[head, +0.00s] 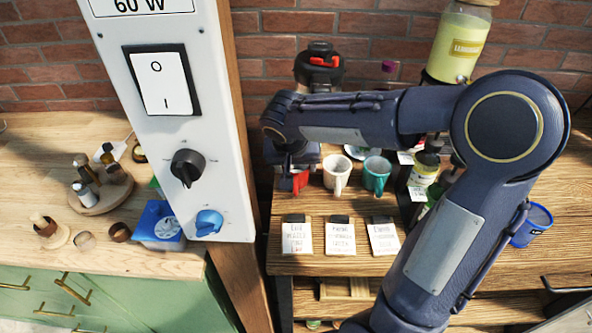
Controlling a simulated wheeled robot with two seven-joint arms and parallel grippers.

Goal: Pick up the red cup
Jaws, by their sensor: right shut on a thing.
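The red cup (300,182) stands at the left end of a row of cups on the wooden counter, mostly hidden under my right gripper. My right gripper (291,169) reaches down over the cup from above and is shut on it. The fingertips are small and partly covered by my own wrist. I cannot tell whether the cup is lifted off the counter. My left gripper is not in view.
A white cup (337,174) and a teal cup (376,175) stand just right of the red cup. Three label cards (341,237) lie in front. A white switch panel (176,130) on a wooden post (243,130) rises close on the left. A blue tub (533,226) is at right.

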